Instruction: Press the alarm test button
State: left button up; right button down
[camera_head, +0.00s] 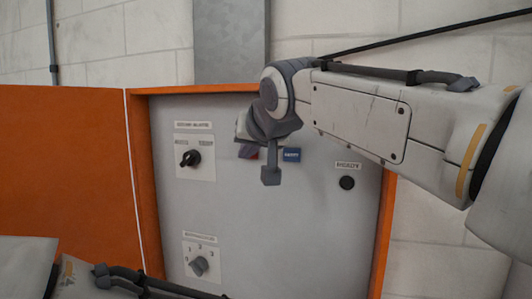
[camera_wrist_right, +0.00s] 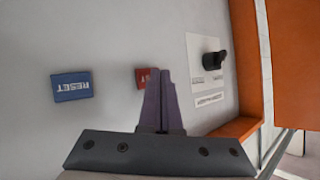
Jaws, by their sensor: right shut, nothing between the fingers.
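I cannot tell whether the tips touch the panel. My left gripper is out of view.
A black rotary switch (camera_head: 190,158), a lower knob (camera_head: 198,265) and a round black button (camera_head: 347,183) are on the panel. An orange frame and open door (camera_head: 65,170) surround it.

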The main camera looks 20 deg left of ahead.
jog(key=shift+w, duration=0.35)
dwell(0.5)
jog(key=shift+s, duration=0.8)
jog(key=shift+s+a+b, duration=0.1)
jog(key=shift+s+b, duration=1.3)
jog(key=shift+s, duration=1.1)
